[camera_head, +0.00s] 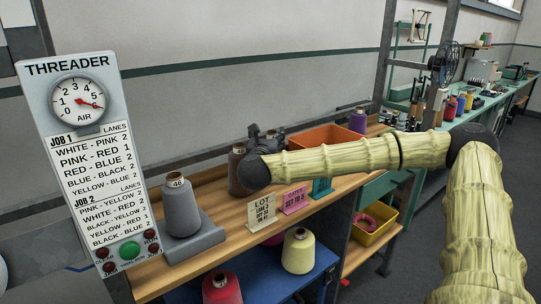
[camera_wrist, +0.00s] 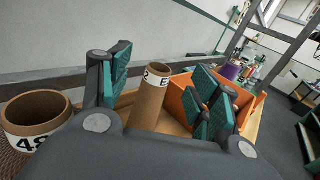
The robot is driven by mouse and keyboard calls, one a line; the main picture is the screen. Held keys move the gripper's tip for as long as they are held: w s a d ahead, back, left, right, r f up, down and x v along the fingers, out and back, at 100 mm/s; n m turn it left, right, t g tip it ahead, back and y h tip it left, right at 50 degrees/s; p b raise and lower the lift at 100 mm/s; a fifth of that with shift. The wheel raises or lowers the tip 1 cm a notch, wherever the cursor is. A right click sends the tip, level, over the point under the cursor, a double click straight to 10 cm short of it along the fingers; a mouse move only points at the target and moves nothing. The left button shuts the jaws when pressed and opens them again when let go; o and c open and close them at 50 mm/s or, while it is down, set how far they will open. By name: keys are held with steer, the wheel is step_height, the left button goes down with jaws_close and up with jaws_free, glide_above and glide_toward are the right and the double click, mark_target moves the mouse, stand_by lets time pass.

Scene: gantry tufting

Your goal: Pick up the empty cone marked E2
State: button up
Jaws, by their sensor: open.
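In the wrist view, a bare brown cardboard cone (camera_wrist: 151,96) stands between my gripper's fingers. Its white band shows "2" and "E" near the top, and its lower part is hidden by the gripper body. My gripper (camera_wrist: 163,82) is open, with one teal-padded finger to the left of the cone and the others to the right. I see gaps on both sides of the cone, so it is not clamped. In the head view, my gripper (camera_head: 266,134) is above the wooden shelf (camera_head: 222,198), and I cannot make out the E2 cone there.
A cone marked 48 (camera_wrist: 34,118) stands close on the left. An orange bin (camera_wrist: 188,101) is just right of the cone. A grey cone marked 46 (camera_head: 182,208) sits on a grey stand. A lot card (camera_head: 262,211) and a pink card (camera_head: 294,199) stand at the shelf's front edge.

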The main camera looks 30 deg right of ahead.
mark_target(271, 135)
steer(key=shift+s+d+f, duration=0.15)
steer(key=shift+s+f, duration=0.05)
steer(key=shift+f, duration=0.7)
steer(key=shift+p+x, duration=0.5)
steer(key=shift+x, duration=0.3)
steer(key=p+x, duration=0.2)
steer(key=x, duration=0.3)
steer(key=shift+w+d, duration=0.25)
steer(key=c, duration=1)
